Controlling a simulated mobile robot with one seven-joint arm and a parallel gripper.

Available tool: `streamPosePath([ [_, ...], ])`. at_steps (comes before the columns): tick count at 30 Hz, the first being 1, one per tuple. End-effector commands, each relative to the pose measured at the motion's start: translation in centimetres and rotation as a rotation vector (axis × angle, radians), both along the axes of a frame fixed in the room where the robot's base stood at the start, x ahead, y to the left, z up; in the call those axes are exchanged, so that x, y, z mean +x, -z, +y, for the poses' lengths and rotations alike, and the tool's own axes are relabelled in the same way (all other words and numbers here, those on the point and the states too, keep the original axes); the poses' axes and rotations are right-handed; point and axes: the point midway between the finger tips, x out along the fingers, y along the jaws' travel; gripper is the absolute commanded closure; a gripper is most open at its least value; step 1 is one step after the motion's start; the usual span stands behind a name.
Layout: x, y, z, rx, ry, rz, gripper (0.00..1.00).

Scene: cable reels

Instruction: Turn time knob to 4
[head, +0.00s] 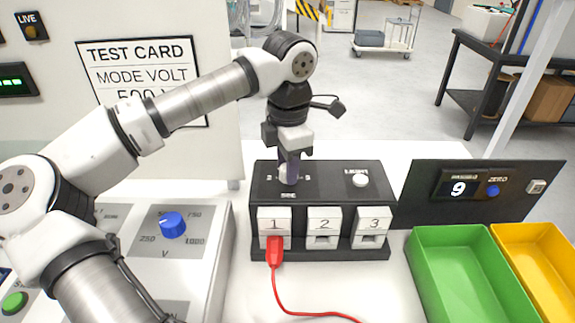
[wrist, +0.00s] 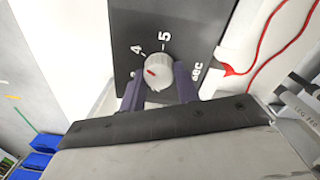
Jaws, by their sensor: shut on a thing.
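The time knob (wrist: 158,68) is a small light-grey dial on a black panel. It shows a short red mark on its left side, on the side of the printed 4 rather than the 5. "sec" is printed to its right. In the head view the knob (head: 288,178) sits on top of the black box (head: 325,183), partly hidden by my fingers. My gripper (head: 289,168) reaches down from above, its purple fingers shut on the knob. The fingers show on both sides of the knob in the wrist view (wrist: 160,86).
A white LIGHT button (head: 360,179) is right of the knob. White blocks 1, 2 and 3 line the box's front, with a red plug (head: 274,250) and cable at block 1. A display panel (head: 480,200) reading 9 and green (head: 425,285) and yellow bins stand right.

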Motion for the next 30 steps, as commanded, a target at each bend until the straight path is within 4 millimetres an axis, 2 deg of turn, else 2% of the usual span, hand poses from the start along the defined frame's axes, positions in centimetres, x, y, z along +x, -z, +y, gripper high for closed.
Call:
streamPosePath([
  [12, 0.1, -0.1, 0.0, -0.001, 0.006, -0.004, 0.91],
  [13, 0.1, -0.1, 0.0, -0.001, 0.006, -0.004, 0.66],
  [17, 0.0, -0.1, 0.0, -0.001, 0.006, -0.003, 0.49],
  [18, 0.0, -0.1, 0.0, -0.001, 0.006, -0.003, 0.47],
  [26, 0.0, -0.1, 0.0, 0.0, 0.006, -0.001, 0.47],
  [30, 0.0, -1.1, 0.0, 0.001, 0.005, -0.004, 0.47],
])
